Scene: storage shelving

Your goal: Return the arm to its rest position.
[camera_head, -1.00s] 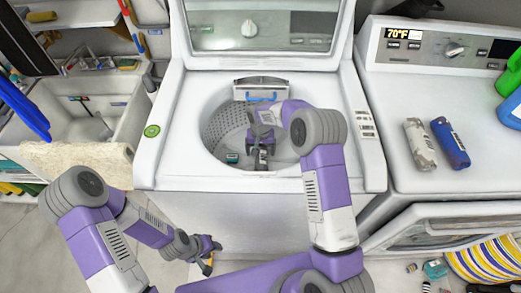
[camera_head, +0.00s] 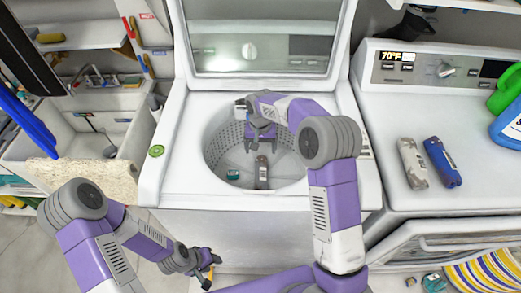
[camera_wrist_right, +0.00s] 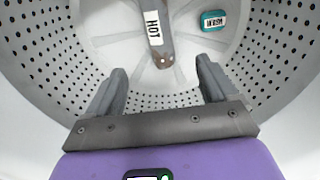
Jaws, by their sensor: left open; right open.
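My right gripper (camera_head: 262,138) is over the open washer drum (camera_head: 213,150), near its back side. In the right wrist view its two fingers (camera_wrist_right: 158,88) are spread with nothing between them. A greyish item labelled "HOT" (camera_wrist_right: 154,28) lies in the drum beyond the fingertips, apart from them; it also shows in the head view (camera_head: 262,172). A small teal item (camera_wrist_right: 213,20) lies beside it in the drum. My left gripper (camera_head: 208,270) hangs low in front of the washer, open, with nothing seen in it.
The washer (camera_head: 200,196) has its lid (camera_head: 262,35) raised behind the drum. A dryer (camera_head: 450,185) at right carries a grey item (camera_head: 412,163), a blue item (camera_head: 442,162) and bottles. A sink (camera_head: 90,130) is at left. A striped basket (camera_head: 485,270) is on the floor.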

